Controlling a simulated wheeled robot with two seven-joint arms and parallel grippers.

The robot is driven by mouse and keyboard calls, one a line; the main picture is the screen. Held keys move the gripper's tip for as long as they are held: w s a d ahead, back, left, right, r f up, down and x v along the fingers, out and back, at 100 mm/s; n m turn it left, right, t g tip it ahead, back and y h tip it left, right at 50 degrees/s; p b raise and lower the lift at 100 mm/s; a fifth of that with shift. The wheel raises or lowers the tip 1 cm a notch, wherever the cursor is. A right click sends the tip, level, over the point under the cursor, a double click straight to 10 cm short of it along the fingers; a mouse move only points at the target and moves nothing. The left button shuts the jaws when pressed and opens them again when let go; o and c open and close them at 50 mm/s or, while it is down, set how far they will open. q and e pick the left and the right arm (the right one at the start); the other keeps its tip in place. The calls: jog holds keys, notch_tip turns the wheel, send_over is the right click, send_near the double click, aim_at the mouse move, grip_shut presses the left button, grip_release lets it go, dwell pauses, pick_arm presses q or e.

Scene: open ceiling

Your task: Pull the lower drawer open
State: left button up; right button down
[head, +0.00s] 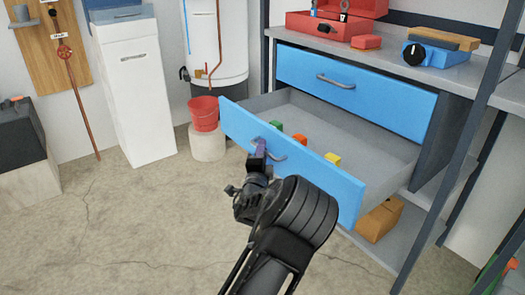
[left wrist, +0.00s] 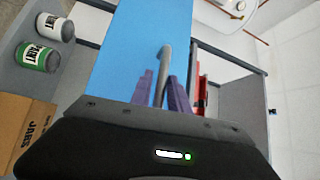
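The lower drawer (head: 305,167) has a blue front and is pulled well out of the grey workbench. Its grey inside shows, with several small coloured items in it. My left gripper (head: 258,150) is at the drawer's bar handle (head: 274,155), toward its left end. In the left wrist view, the purple fingers (left wrist: 162,88) stand closely on either side of the grey handle (left wrist: 165,55), and the blue drawer front (left wrist: 125,55) lies beyond. The gripper looks shut on the bar. The upper blue drawer (head: 355,88) is closed. My right gripper is not in view.
A red toolbox (head: 330,26) and a blue device (head: 435,56) stand on the benchtop. A red bucket (head: 203,113) sits left of the drawer. Paint cans (left wrist: 38,57) show in the left wrist view. The floor in front is clear.

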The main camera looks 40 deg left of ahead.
pick_arm(q)
jog(key=p+v, duration=0.2)
jog(key=v, duration=0.5)
jog(key=shift+s+d, duration=0.2)
jog(key=shift+s, duration=0.15)
